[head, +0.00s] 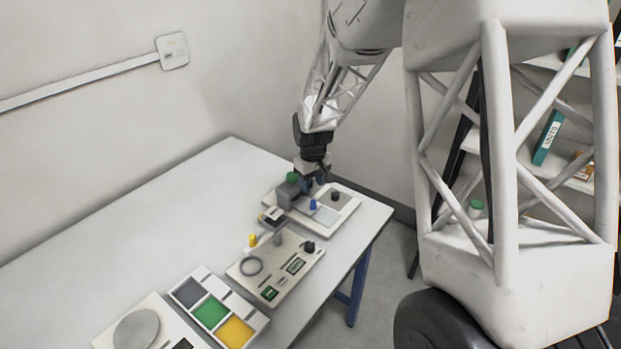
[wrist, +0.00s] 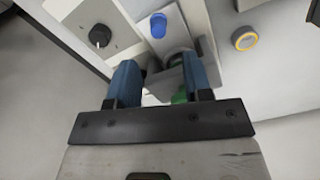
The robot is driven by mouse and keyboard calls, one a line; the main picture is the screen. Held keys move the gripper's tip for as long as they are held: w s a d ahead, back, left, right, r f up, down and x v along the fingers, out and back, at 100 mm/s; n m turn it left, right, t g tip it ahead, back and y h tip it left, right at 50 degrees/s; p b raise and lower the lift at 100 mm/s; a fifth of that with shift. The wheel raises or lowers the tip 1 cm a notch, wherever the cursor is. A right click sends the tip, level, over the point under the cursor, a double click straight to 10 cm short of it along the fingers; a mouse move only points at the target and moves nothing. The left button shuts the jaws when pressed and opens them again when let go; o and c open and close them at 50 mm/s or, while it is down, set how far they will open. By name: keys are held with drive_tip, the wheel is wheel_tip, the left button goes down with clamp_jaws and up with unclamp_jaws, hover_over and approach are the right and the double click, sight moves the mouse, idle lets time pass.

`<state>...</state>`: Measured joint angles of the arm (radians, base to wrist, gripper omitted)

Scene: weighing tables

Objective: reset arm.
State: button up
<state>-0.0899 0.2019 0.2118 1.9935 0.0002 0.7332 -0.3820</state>
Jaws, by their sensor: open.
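My gripper (head: 313,186) is low over the far device panel (head: 346,211) at the table's right end, with its fingers pointing down. In the wrist view my gripper (wrist: 163,72) has its two blue fingers apart. A grey part (wrist: 172,62) and a green piece (wrist: 180,96) show between and below the fingers; I cannot tell whether the fingers touch them. The green piece also shows beside the gripper in the head view (head: 292,177). A blue knob (wrist: 158,25) and a black dial (wrist: 100,36) sit just beyond the fingers.
A second panel (head: 290,283) with a ring and small displays lies nearer on the white table (head: 150,240). A tray (head: 236,298) with grey, green and yellow compartments and a scale (head: 136,330) are nearer still. The table's left side is clear. The wall (head: 90,130) stands behind.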

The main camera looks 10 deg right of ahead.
drive_tip(key=s+d+r+m+t, duration=0.1)
drive_tip(key=s+d+r+m, duration=0.15)
drive_tip(key=s+r, duration=0.95)
drive_tip(key=s+d+r+m+t, duration=0.1)
drive_tip(key=s+d+r+m, duration=0.15)
drive_tip(key=s+r, duration=0.9)
drive_tip(key=s+d+f, duration=0.1)
drive_tip(key=s+f, duration=0.2)
drive_tip(key=s, duration=1.4)
drive_tip(key=shift+d+f+m+t, duration=0.15)
drive_tip(key=shift+d+m+t, duration=0.15)
drive_tip(key=shift+d, duration=0.05)
idle(1.1)
